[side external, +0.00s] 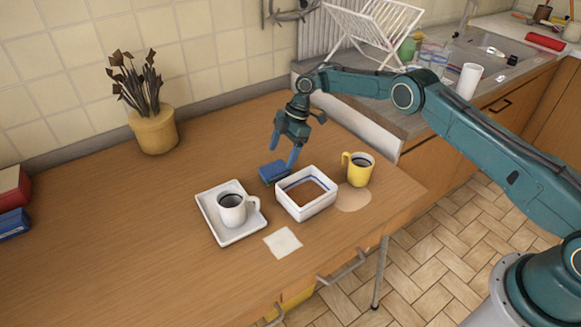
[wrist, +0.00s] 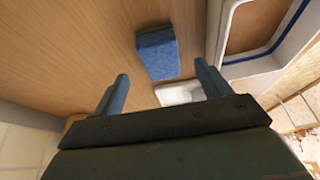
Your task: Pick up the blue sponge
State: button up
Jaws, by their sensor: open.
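The blue sponge (side external: 273,172) lies on the wooden table, just behind and left of the white square dish. In the wrist view the sponge (wrist: 157,54) shows a blue face and a greenish-blue edge, ahead of the fingers. My gripper (side external: 285,155) is above the table beside the sponge, with its blue fingers pointing down. In the wrist view my gripper (wrist: 161,88) has its two fingers spread wide with nothing between them. I cannot tell the exact height of the fingertips above the table.
A white mug (side external: 233,209) stands on a white tray (side external: 244,233). A plant pot (side external: 154,132) is at the back. The table's left side is mostly clear.

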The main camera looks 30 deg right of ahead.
aim_at(277, 166)
jog(key=shift+x, duration=2.85)
jog(key=c, duration=1)
jog(key=shift+c, duration=0.2)
jog(key=shift+r, duration=5)
